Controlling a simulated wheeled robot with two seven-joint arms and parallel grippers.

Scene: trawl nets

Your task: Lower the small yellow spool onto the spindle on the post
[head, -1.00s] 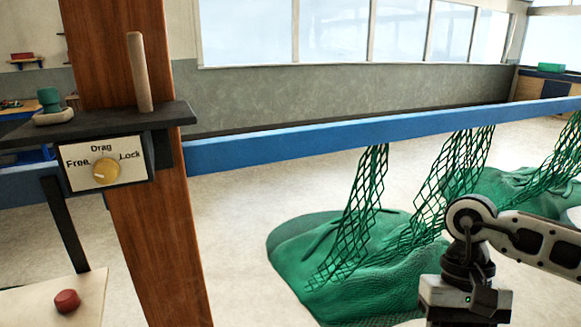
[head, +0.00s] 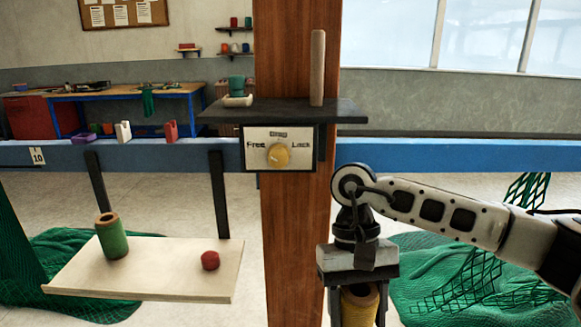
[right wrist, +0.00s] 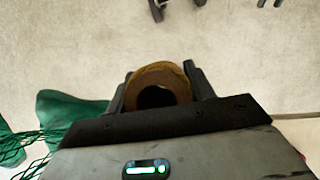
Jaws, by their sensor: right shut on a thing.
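The small yellow spool (head: 359,306) is held in my right gripper (head: 358,300), low and to the right of the wooden post (head: 298,215). In the right wrist view, the spool (right wrist: 160,78) shows its round end with a dark centre hole between the two fingers (right wrist: 158,92). The spindle (head: 317,68) is a bare, upright wooden peg on a dark shelf (head: 340,111) fixed to the post. The held spool is well below the shelf and apart from it. My left gripper is not in view.
A hanging board (head: 150,287) holds a larger green spool (head: 111,237) and a red ball (head: 210,260). A blue rail (head: 450,157) crosses behind the post.

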